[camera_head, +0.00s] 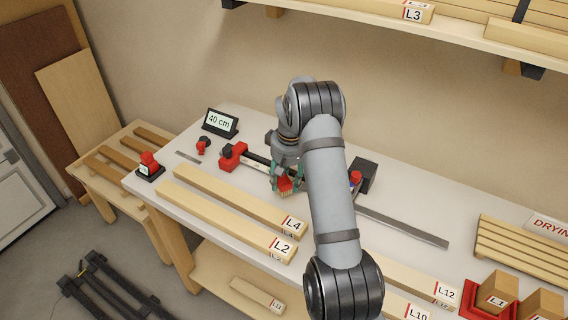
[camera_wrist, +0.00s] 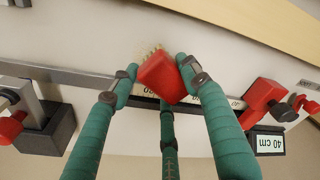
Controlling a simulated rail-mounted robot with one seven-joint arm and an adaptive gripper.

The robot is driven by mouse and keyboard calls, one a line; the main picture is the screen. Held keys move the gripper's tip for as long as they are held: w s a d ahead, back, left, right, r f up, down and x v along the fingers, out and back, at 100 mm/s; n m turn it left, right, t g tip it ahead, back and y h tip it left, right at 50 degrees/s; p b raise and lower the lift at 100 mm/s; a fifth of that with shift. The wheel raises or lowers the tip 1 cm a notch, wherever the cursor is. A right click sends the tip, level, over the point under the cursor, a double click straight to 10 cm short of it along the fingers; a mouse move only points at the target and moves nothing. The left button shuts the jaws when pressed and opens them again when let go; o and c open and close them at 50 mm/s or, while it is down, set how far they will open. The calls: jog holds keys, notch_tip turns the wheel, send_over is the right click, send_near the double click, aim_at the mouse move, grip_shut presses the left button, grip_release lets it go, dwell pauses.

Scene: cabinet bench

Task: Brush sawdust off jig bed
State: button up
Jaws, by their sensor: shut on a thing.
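My gripper (camera_head: 284,175) is shut on a red brush (camera_head: 285,185), seen about mid-bench behind the planks. In the wrist view my teal fingers (camera_wrist: 158,72) clasp the sides of the red brush (camera_wrist: 161,80), and its tan bristles (camera_wrist: 151,52) stick out past the fingertips. The jig bed is a long grey metal rail (camera_head: 405,225) with a scale strip; it also crosses the wrist view (camera_wrist: 60,73). The brush overlaps the rail in the wrist view; I cannot tell if the bristles touch it. No sawdust can be made out. My arm hides part of the rail.
A red stop (camera_head: 232,156) stands at the rail's left, and a dark block (camera_head: 364,172) to the right of my arm. A "40 cm" display (camera_head: 221,123) stands behind. Planks L4 (camera_head: 240,200) and L2 (camera_head: 225,221) lie in front. A slatted rack (camera_head: 525,250) is at right.

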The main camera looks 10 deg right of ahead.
jog(key=shift+d+r, duration=0.1)
jog(key=shift+r, duration=0.65)
notch_tip(320, 180, up, 2)
jog(key=shift+w+p, duration=0.1)
jog(key=shift+p, duration=0.95)
jog(key=shift+r+p, duration=0.55)
jog(key=shift+r, duration=0.35)
